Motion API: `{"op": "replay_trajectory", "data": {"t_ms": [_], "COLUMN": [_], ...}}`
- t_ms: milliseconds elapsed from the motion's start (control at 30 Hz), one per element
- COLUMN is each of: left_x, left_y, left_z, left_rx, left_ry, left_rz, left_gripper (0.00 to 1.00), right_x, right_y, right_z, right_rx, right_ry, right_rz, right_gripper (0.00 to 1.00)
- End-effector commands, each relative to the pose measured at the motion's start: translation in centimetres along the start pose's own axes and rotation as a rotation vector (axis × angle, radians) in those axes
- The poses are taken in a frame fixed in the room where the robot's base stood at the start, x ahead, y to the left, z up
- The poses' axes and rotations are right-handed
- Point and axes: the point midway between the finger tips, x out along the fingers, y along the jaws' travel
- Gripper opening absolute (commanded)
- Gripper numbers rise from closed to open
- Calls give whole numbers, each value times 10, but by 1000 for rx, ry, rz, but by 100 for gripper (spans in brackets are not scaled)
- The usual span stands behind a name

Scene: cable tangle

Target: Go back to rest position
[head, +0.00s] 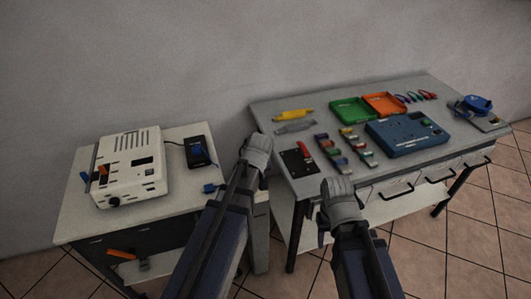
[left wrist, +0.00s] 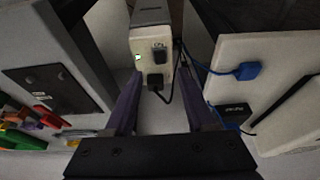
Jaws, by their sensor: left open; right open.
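My left gripper (head: 257,150) is over the gap between the two tables in the head view. In the left wrist view, the two purple fingers of my left gripper (left wrist: 161,76) are spread apart with nothing held between them. Beyond them stands a pale box (left wrist: 153,62) with a switch, a small green light and a black plug (left wrist: 156,82) with a black cable. My right gripper (head: 341,192) is at the front edge of the right table in the head view. Its fingertips are hard to make out, and I see nothing held in it.
The left table (head: 90,222) bears a white device (head: 132,168), a black device (head: 198,149) and a blue connector (head: 210,188). The right table (head: 285,107) bears green (head: 350,110) and orange trays (head: 384,104), a blue box (head: 406,137), and several small coloured parts.

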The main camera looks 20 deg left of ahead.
Motion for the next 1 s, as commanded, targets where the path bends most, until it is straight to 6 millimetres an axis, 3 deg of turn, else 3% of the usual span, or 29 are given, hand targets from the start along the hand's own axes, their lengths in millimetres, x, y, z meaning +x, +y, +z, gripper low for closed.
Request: {"op": "replay_trajectory", "data": {"t_ms": [133, 233, 500, 633, 767, 1000], "left_x": [-1, -12, -72, -91, -98, -97], "left_y": [1, 9, 36, 37, 36, 36], "left_z": [2, 22, 142, 181, 196, 197], "left_rx": [6, 88, 643, 840, 927, 936], "left_ry": [-2, -31, -217, -283, -313, -317], "left_rz": [0, 1, 18, 31, 37, 38], "left_gripper": [55, 55, 55, 55, 55, 55], "right_x": [-1, -7, -32, -38, -40, -39], "right_y": [0, 1, 3, 4, 4, 4], "right_z": [0, 0, 2, 2, 2, 2], "right_rx": [0, 0, 0, 0, 0, 0], "right_ry": [0, 0, 0, 0, 0, 0], "right_rz": [0, 0, 0, 0, 0, 0], "right_gripper": [50, 50, 50, 50, 50, 50]}}
